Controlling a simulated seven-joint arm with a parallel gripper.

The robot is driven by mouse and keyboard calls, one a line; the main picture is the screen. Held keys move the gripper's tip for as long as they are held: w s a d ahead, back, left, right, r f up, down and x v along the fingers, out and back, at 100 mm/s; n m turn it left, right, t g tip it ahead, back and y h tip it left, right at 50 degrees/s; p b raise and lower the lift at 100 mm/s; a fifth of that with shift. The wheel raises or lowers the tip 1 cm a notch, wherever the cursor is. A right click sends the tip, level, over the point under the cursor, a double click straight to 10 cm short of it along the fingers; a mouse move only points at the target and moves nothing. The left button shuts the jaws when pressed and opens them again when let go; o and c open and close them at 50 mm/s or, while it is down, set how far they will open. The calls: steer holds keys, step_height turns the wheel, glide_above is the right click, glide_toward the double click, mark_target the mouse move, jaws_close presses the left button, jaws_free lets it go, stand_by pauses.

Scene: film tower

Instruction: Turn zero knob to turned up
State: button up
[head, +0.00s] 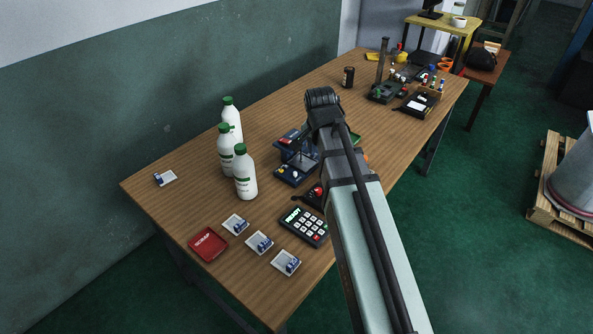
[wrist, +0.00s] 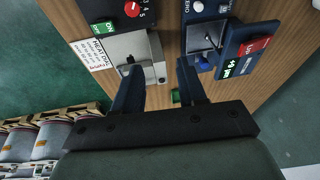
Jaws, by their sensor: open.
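In the wrist view a dark blue instrument (wrist: 229,12) stands at the upper right. The right finger is near the instrument's lower left side, beside a blue rounded part (wrist: 203,64); contact cannot be told. The knob lies beyond the fingertips, apart from them. In the head view my arm hides much of this area.
A black box with a red dial (wrist: 131,9) and a grey metal block (wrist: 118,48) stand at left. A module with a red label (wrist: 258,46) adjoins the instrument. In the head view, white bottles (head: 244,172), a keypad (head: 304,225) and a red tray (head: 208,257) stand nearer.

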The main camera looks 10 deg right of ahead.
mark_target(295, 173)
steer(key=a+n+t+y, duration=0.1)
steer(key=a+n+y, duration=0.3)
steer(key=n, duration=0.9)
steer(key=shift+h, duration=0.7)
steer(key=shift+w+a+x, duration=0.1)
steer(key=shift+w+x, duration=0.1)
steer(key=shift+x, duration=3.2)
steer(key=shift+w+a+x, duration=0.1)
steer(key=shift+w+x, duration=0.1)
steer(key=shift+x, duration=3.2)
steer(key=shift+r, duration=0.2)
steer(key=shift+c, duration=0.2)
jaws_close()
